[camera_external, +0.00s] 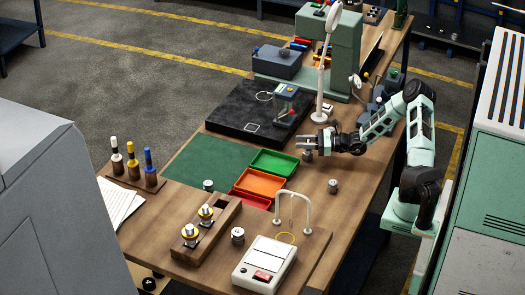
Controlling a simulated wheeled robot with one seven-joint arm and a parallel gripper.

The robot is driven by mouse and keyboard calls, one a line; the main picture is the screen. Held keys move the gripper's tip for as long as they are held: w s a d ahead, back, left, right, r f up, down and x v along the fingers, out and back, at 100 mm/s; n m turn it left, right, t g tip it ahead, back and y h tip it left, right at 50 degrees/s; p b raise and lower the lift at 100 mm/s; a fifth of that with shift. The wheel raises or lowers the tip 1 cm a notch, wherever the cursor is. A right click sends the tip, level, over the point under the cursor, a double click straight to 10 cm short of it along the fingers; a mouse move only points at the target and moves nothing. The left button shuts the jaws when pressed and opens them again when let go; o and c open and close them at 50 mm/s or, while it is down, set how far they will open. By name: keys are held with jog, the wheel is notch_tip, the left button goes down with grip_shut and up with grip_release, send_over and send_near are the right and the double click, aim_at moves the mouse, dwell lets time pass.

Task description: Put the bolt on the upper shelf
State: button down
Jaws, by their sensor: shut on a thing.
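My gripper (310,145) is low over the right middle of the wooden table, reaching left from the arm. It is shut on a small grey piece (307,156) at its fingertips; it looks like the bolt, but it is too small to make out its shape. I cannot tell whether it touches the table. No other shelf can be clearly told as the upper one.
A black plate (225,122) with a small stand lies left of my gripper. A white lamp (320,85) stands just behind it. Green, orange and red trays (260,183) lie in front-left. Grey cylinders (333,186) stand on the table. A wire arch (308,215) is nearer the front.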

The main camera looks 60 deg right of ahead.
notch_tip(320, 180, up, 10)
jog(key=b, duration=0.1)
jog(key=s+a+h+p, duration=0.1)
jog(key=s+a+p, duration=0.15)
jog(key=a, duration=0.55)
jog(key=s+a+m+p, duration=0.1)
jog(key=a+p, duration=0.3)
jog(key=a, duration=0.4)
jog(key=s+a+h+p, duration=0.1)
jog(key=a+p, duration=0.3)
jog(key=a, duration=0.5)
notch_tip(320, 180, down, 6)
jog(key=b, duration=0.5)
jog(key=shift+t, duration=0.3)
jog(key=shift+s+d, duration=0.15)
